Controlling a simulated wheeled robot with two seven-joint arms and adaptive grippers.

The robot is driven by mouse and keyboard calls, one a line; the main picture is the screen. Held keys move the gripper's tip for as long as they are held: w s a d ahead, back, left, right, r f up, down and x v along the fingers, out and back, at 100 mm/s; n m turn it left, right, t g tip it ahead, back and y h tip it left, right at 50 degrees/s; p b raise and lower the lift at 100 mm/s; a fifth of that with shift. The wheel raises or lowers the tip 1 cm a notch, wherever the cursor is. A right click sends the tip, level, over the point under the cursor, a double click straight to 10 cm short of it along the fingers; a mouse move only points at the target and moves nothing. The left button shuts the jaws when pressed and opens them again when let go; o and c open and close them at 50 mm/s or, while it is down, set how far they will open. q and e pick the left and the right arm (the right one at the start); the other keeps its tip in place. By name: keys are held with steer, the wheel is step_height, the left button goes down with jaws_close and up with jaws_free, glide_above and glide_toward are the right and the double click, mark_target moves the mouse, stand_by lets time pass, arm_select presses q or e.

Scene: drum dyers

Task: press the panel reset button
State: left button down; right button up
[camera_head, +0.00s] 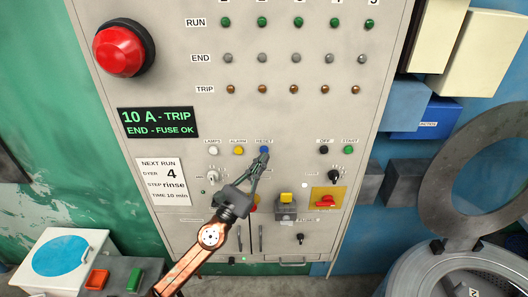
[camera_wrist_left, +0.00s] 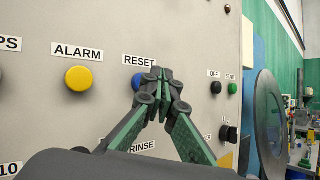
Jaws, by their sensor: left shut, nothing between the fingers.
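The blue reset button (camera_head: 264,150) sits under its RESET label on the grey control panel (camera_head: 185,60). It also shows in the left wrist view (camera_wrist_left: 137,82), partly covered by my fingertips. My left gripper (camera_head: 263,158) is shut and empty, its tips at the button's lower right edge as seen from the head. In the left wrist view my left gripper (camera_wrist_left: 158,82) overlaps the button's right side. I cannot tell whether the tips touch it. The panel display (camera_head: 158,122) reads 10 A - TRIP, END - FUSE OK. My right gripper is not in view.
A yellow alarm button (camera_head: 238,150) and a white lamps button (camera_head: 213,151) are left of the reset button. Black off (camera_head: 324,150) and green start (camera_head: 348,150) buttons are to its right. A large red button (camera_head: 120,50) is at upper left. Drum machinery (camera_head: 450,270) stands at right.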

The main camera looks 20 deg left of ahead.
arm_select(q)
steer(key=shift+w, duration=0.2)
steer(key=shift+w+a, duration=0.1)
steer(key=shift+w, duration=0.1)
steer(key=shift+w, duration=0.15)
stand_by(0.4)
